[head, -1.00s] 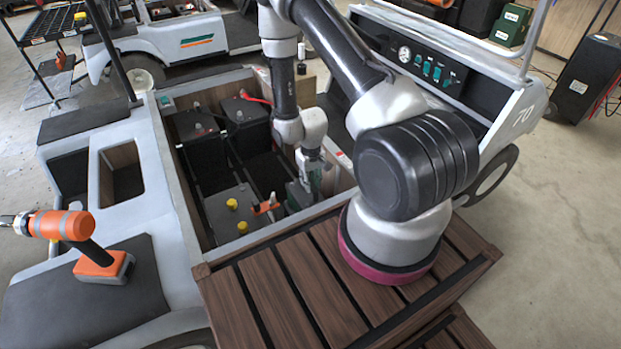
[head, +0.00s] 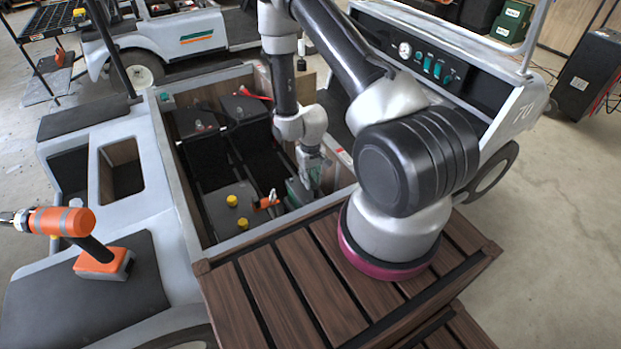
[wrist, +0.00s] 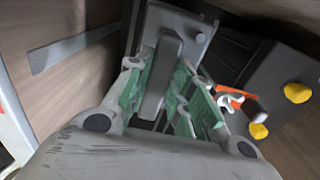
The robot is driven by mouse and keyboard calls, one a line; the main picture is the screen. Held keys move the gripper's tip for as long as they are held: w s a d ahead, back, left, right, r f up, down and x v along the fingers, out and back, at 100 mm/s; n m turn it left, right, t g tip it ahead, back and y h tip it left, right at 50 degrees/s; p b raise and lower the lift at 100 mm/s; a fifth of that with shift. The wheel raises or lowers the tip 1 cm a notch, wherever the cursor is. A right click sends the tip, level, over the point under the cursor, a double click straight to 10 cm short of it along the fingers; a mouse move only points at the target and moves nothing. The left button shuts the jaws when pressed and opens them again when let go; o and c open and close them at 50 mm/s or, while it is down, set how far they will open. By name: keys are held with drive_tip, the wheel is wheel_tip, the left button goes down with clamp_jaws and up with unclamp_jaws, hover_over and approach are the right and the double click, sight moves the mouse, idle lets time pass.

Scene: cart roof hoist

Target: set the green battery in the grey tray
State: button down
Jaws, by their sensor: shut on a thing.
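In the wrist view a dark grey bar-like handle (wrist: 162,75) is between the fingers (wrist: 160,95), above a light grey top (wrist: 185,22), with green faces on both sides. The fingers and arm hide much of the battery, and I cannot tell whether its base touches anything. I cannot make out the grey tray clearly; the bay floor below is dark or hidden.
A grey block with yellow caps (head: 222,212) and an orange clamp (head: 266,202) are close left of the battery. Black batteries (head: 190,125) stand at the bay's back left. Bay walls (wrist: 65,95) are near. A slatted wooden deck (head: 300,285) lies in front; an orange drill (head: 62,224) stands left.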

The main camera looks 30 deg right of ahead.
drive_tip(key=shift+f, duration=1.5)
idle(0.6)
drive_tip(key=c, duration=1.2)
unclamp_jaws()
drive_tip(key=shift+o, duration=0.8)
drive_tip(key=shift+r, duration=0.1)
drive_tip(key=shift+r, duration=3.9)
drive_tip(key=shift+s, duration=0.15)
drive_tip(key=s+r+g, duration=0.1)
drive_tip(key=s+g, duration=0.2)
drive_tip(key=s, duration=0.4)
drive_tip(key=s+r+t, duration=0.2)
drive_tip(key=s+r, duration=0.2)
drive_tip(key=r, duration=1.1)
drive_tip(key=s+r+t, duration=0.2)
drive_tip(key=s+r, duration=0.2)
drive_tip(key=r, duration=1.1)
drive_tip(key=s+r+t, duration=0.3)
drive_tip(key=s+r, duration=0.2)
drive_tip(key=r, duration=1.1)
